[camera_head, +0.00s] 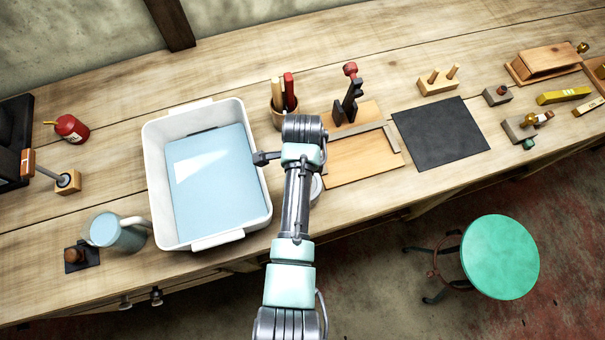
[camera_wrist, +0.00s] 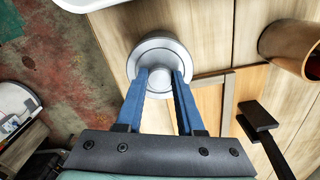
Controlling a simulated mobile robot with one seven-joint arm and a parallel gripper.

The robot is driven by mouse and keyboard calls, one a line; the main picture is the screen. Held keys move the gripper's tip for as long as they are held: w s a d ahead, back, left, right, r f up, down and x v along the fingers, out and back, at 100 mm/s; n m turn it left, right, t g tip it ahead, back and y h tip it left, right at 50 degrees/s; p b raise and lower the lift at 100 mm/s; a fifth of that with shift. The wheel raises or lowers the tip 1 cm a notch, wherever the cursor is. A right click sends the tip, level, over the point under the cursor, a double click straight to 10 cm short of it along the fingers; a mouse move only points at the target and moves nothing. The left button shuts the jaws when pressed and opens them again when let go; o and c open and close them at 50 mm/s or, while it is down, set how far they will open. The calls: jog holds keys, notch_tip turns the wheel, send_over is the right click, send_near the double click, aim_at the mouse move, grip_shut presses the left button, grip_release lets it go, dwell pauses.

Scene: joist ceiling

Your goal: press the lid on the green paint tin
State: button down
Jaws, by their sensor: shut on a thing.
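My gripper (camera_wrist: 160,74) shows in the wrist view with its two blue fingers on either side of the middle of a round silver lid (camera_wrist: 158,47). It is shut on the lid's raised centre. The lid has concentric rings and lies over the bench boards. A small pale curved edge (camera_head: 317,188) shows beside my arm in the head view, perhaps the same lid or the tin. My fingers are hidden behind my arm there. I see no green tin wall in either view, so I cannot tell whether the lid sits on the tin.
A white tub (camera_head: 152,185) with light-blue contents stands left of my arm. A tool pot (camera_head: 278,116) and a wooden board (camera_head: 365,160) with a metal square are close by. A black mat (camera_head: 440,134) lies to the right. A green stool (camera_head: 500,257) stands before the bench.

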jog(key=shift+f+b, duration=0.65)
jog(key=shift+f, duration=0.35)
dwell(0.4)
jog(key=shift+f, duration=0.15)
jog(key=shift+c, duration=2.2)
grip_release()
notch_tip(320, 180, up, 17)
jog(key=p, duration=0.3)
jog(key=shift+p, duration=0.3)
